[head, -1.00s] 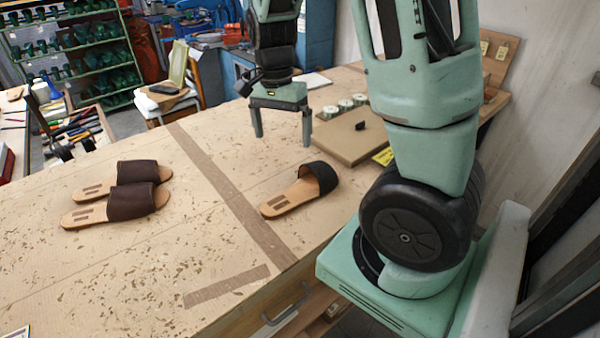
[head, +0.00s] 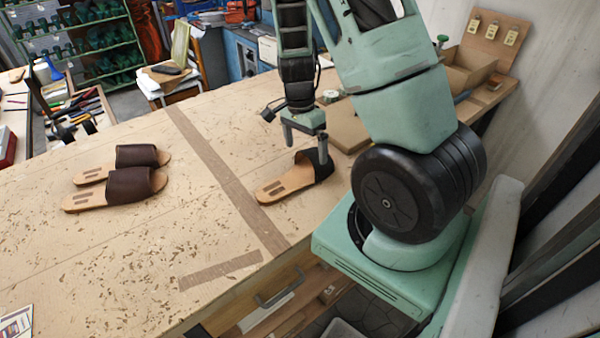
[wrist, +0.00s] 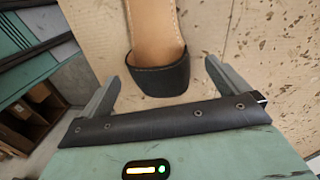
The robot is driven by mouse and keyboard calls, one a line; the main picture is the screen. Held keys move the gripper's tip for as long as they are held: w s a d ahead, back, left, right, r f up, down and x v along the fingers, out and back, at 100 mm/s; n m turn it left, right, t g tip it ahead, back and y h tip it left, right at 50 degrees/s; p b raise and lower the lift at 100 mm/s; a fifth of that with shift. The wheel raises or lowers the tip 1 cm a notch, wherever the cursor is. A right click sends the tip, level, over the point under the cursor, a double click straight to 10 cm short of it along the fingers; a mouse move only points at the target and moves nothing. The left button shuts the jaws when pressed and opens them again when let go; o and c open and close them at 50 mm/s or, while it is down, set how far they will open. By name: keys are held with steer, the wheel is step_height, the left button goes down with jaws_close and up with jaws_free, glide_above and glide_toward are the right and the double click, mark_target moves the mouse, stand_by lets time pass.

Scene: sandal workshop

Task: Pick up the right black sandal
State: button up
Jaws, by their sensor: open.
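The black sandal (head: 298,178), with a tan sole and dark strap, lies alone on the workbench, right of the brown tape strip. My gripper (head: 306,150) is over its strap end, fingers pointing down. In the wrist view the open fingers (wrist: 160,85) stand on either side of the black strap (wrist: 160,78), with gaps on both sides. The sandal appears to rest on the bench. In the head view one finger overlaps the strap, so contact there cannot be told.
A pair of dark brown sandals (head: 130,187) lies on the left of the workbench (head: 120,255). The bench between the pair and the tape is clear.

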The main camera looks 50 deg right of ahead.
mark_target(299, 168)
steer(key=shift+s+a+f+p, duration=0.1)
steer(key=shift+s+f+p, duration=0.15)
steer(key=shift+f, duration=0.65)
steer(key=shift+s+f+p, duration=0.1)
steer(key=shift+f+p, duration=0.1)
steer(key=shift+f, duration=0.7)
steer(key=shift+s+a+f+p, duration=0.1)
steer(key=shift+s+f+p, duration=0.15)
steer(key=shift+f, duration=0.65)
steer(key=shift+w, duration=0.1)
steer(key=c, duration=1.1)
steer(key=shift+r, duration=0.15)
